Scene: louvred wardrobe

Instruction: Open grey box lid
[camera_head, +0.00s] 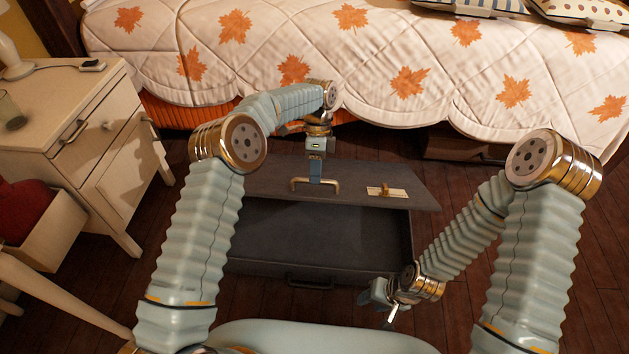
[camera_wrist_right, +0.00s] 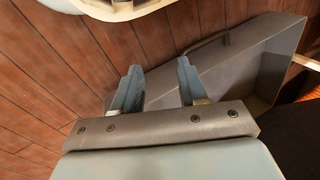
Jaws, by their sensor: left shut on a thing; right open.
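The grey box (camera_head: 300,258) stands on the floor in front of me, its dark inside showing. Its lid (camera_head: 355,178) is raised and tilted at the far side, with a brass handle and a small pale plate with a catch (camera_head: 387,192). My left gripper (camera_head: 315,178) is at the lid and shut on the lid's brass handle (camera_head: 331,185). My right gripper (camera_head: 376,302) is open and empty, beside the box's near right corner. In the right wrist view its two fingers (camera_wrist_right: 160,88) are spread apart, with the box's side wall (camera_wrist_right: 215,75) beyond them.
A bed with a leaf-patterned quilt (camera_head: 350,55) stands right behind the box. A cream nightstand (camera_head: 75,125) is at the left, with a drawer (camera_head: 50,232) pulled out holding something red. Dark wooden floor (camera_head: 500,290) is clear at the right.

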